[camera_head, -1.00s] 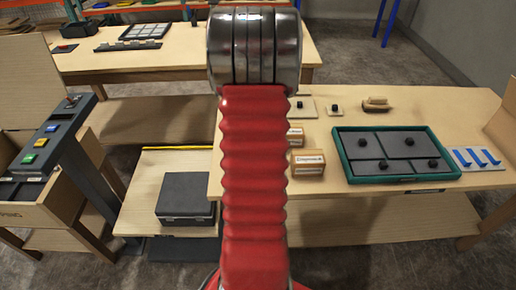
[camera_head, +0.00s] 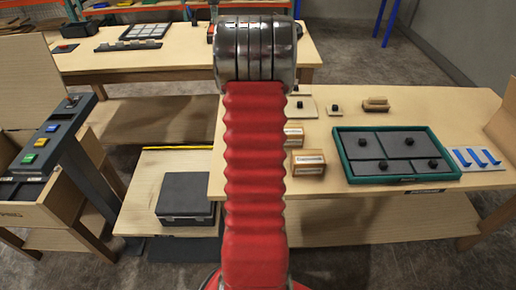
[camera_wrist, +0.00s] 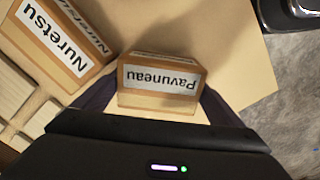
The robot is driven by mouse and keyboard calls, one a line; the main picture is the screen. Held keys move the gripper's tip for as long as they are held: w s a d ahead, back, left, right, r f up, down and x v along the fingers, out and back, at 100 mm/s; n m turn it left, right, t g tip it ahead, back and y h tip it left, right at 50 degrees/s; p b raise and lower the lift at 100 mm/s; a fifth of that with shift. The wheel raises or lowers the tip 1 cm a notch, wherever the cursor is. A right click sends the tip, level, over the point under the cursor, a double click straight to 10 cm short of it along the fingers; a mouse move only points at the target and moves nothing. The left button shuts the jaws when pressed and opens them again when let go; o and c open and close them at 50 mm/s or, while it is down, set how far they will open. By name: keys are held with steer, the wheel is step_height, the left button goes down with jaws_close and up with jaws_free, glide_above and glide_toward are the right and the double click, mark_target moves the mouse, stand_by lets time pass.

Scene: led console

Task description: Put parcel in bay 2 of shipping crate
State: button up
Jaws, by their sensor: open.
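My gripper (camera_wrist: 157,100) is open in the wrist view, with one dark finger on each side of a small cardboard parcel labelled "Pavuneau" (camera_wrist: 160,80). Whether the fingers touch it I cannot tell. A second parcel labelled "Nuretsu" (camera_wrist: 62,38) lies to its left. In the head view two small parcels, the front one (camera_head: 308,162) and the back one (camera_head: 294,136), stand on the right table; their labels are too small to read. My arm hides my gripper there. A wooden box with dark compartments (camera_head: 62,205) at the left may be the shipping crate; its bay numbers do not show.
A green-rimmed tray (camera_head: 398,183) with knobbed dark panels sits on the right table, with blue-handled pieces (camera_head: 476,158) beside it. A button console (camera_head: 45,140) stands by the wooden box. A dark case (camera_head: 186,198) lies on a low shelf. Another table (camera_head: 150,62) is behind.

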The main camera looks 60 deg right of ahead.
steer(key=shift+f, duration=0.5)
steer(key=c, duration=1)
step_height(320, 180, up, 10)
steer(key=shift+r, duration=0.1)
stand_by(0.4)
stand_by(0.4)
